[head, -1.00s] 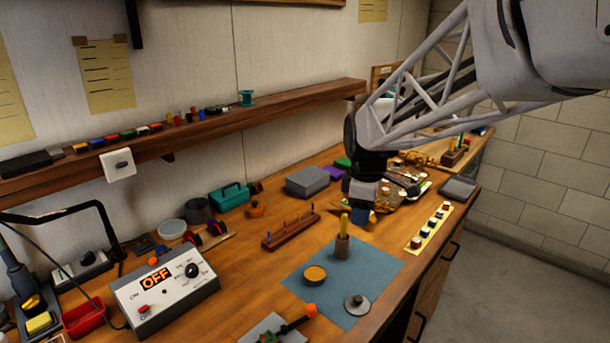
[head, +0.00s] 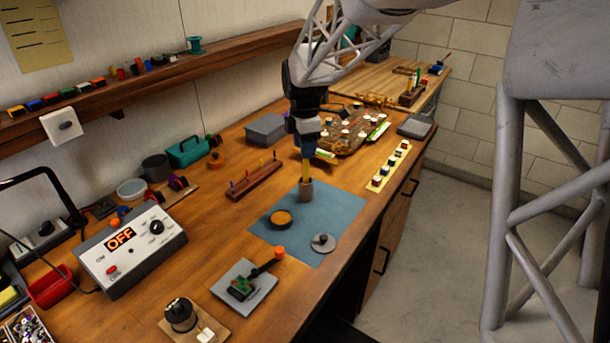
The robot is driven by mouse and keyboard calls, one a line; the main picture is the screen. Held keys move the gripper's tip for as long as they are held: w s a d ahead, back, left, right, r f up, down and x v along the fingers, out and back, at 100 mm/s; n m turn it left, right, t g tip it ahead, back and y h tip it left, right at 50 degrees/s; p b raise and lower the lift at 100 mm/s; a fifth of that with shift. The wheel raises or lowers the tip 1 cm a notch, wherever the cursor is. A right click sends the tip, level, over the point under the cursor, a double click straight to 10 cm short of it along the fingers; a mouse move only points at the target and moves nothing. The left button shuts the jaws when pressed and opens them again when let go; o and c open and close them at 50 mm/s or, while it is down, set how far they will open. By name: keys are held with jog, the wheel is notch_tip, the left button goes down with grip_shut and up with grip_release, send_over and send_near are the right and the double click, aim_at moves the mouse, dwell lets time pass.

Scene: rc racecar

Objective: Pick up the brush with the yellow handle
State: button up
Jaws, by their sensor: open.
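The brush with the yellow handle (head: 304,174) stands upright in a small brown cup (head: 306,188) on the blue mat (head: 345,208). Only its yellow handle shows; its lower end is hidden in the cup. My gripper (head: 308,152) points down right over the brush, with its blue fingertips at the top of the handle. The jaws are open. I cannot tell from this view whether the handle's top is between the fingers or just behind or in front of them.
On the mat are a round amber dish (head: 281,218) and a grey disc with a knob (head: 323,242). A wooden rack with several thin tools (head: 254,181) stands to the left. A yellow strip of small jars (head: 390,166) lies to the right, near the bench edge.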

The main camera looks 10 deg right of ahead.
aim_at(306, 168)
jog(key=shift+f, duration=1.35)
jog(key=shift+d+f, duration=0.15)
jog(key=shift+f, duration=2.4)
grip_shut()
